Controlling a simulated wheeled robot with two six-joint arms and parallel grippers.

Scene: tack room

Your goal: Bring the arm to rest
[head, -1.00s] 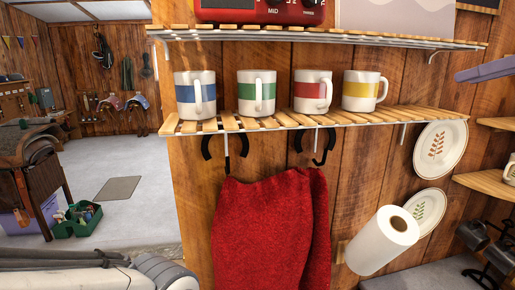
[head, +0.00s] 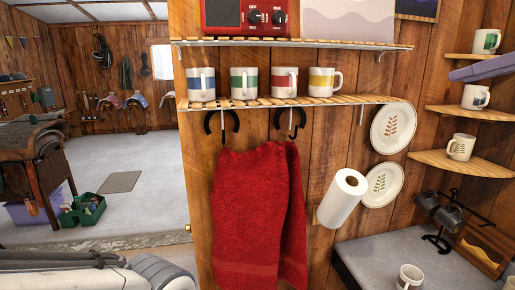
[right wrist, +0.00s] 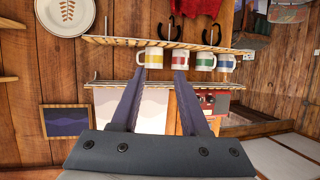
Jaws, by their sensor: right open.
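My right gripper (head: 482,70) shows only in part at the right edge of the head view, as purple-grey fingers in front of the corner shelves. In the right wrist view its two fingers (right wrist: 160,82) stand apart with nothing held between them. That view is upside down, and the mug shelf lies beyond the fingertips. My left gripper is in neither view now. On the shelf stand a blue-banded mug (head: 201,86), a green-banded mug (head: 244,85), a red-banded mug (head: 284,83) and a yellow-banded mug (head: 324,81).
A red towel (head: 258,215) hangs from hooks below the slatted shelf (head: 270,103). A paper roll (head: 341,200) and two plates (head: 393,128) are on the wall. Corner shelves (head: 462,162) hold mugs. A counter (head: 375,255) bears a mug rack (head: 438,215). Open floor (head: 130,215) lies left.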

